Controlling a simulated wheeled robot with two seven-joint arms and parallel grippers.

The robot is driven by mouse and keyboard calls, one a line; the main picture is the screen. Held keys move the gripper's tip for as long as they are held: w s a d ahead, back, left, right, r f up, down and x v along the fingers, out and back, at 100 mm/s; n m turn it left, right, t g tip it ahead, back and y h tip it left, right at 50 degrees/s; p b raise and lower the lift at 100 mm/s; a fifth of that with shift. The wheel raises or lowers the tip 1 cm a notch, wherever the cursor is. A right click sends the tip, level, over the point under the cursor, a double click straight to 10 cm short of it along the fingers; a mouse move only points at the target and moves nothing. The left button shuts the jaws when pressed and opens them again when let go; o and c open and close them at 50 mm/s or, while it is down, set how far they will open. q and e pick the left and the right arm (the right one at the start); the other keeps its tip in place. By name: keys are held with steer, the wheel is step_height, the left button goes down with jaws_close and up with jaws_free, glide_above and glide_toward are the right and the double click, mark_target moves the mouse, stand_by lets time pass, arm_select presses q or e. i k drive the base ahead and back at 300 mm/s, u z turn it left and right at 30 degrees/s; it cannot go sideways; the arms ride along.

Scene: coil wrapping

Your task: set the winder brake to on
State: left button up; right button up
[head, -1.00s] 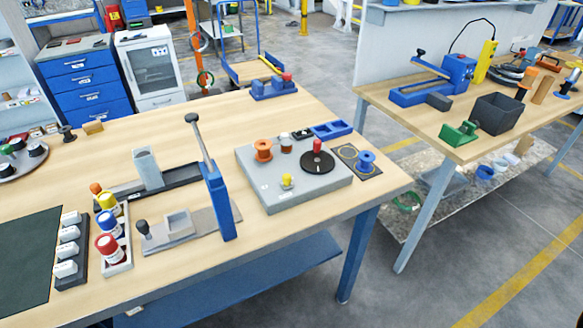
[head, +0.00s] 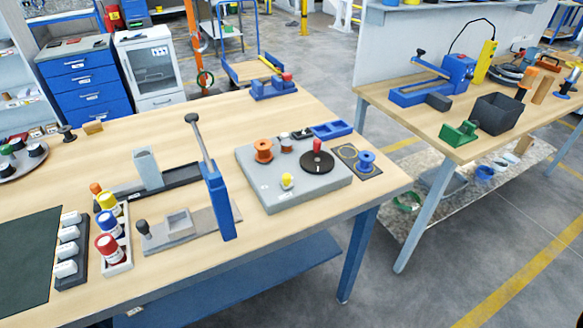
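The winder is a grey flat unit (head: 310,192) on the right part of the near wooden table. On it are an orange spool (head: 264,150), a black disc (head: 309,165) with an upright red knob (head: 317,146), and a small yellow knob (head: 287,181) near the front edge. Which part is the brake, and its setting, I cannot tell at this size. Neither of my grippers is in view.
A blue lever press (head: 219,200) stands left of the winder. A blue spool (head: 366,161) sits on a dark mat at its right, and a blue tray (head: 332,130) lies behind. Bare wood (head: 330,214) lies in front. A second bench (head: 400,100) stands at the right.

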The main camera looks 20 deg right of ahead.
mark_target(287, 183)
steer(key=u, duration=1.65)
steer(key=k, duration=0.55)
steer(key=z, duration=1.05)
